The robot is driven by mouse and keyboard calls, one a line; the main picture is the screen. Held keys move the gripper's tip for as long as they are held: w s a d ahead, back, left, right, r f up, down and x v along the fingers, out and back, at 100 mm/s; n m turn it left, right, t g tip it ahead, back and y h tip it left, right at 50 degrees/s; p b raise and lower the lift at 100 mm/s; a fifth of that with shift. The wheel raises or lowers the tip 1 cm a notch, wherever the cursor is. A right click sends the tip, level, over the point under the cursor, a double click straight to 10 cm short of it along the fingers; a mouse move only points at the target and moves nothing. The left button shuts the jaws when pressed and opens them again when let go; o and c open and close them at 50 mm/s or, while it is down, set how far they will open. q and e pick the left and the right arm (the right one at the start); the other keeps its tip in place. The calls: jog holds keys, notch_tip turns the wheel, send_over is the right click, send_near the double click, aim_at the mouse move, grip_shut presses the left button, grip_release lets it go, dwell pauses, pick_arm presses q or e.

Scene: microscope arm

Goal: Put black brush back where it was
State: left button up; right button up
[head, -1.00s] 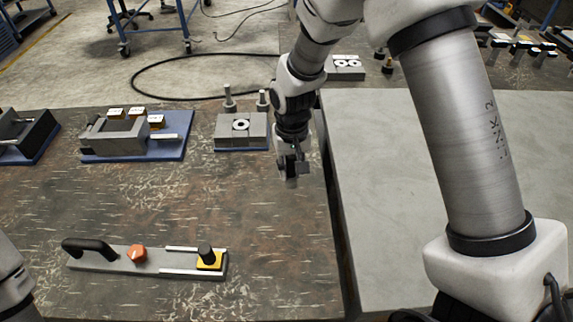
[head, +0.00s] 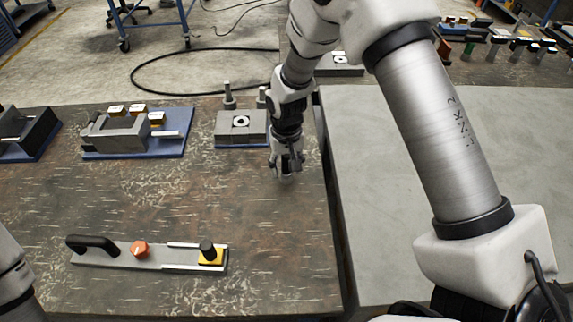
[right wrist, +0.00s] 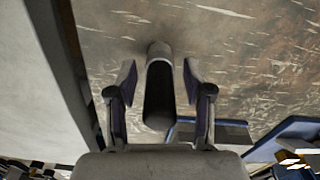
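A dark cylinder with a pale grey end, which looks like the black brush (right wrist: 158,95), shows in the right wrist view between the fingers of my right gripper (right wrist: 160,80). A narrow gap shows between the cylinder and each finger, so the fingers look open around it. In the head view my right gripper (head: 286,163) points down over the right part of the dark table, just below the grey block with the white ring (head: 240,122). The brush is mostly hidden there. My left gripper is out of the frame; only part of my left arm shows.
A grey plate with a black handle (head: 92,243), an orange knob (head: 139,249) and a black knob on yellow (head: 208,250) lies in front. A grey fixture on a blue base (head: 120,135) stands at the back left. The pale table (head: 380,200) is clear.

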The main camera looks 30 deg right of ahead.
notch_tip(320, 180, up, 12)
jog(key=shift+r+b, duration=0.2)
jog(key=shift+b, duration=0.4)
jog(key=shift+s+f, duration=0.1)
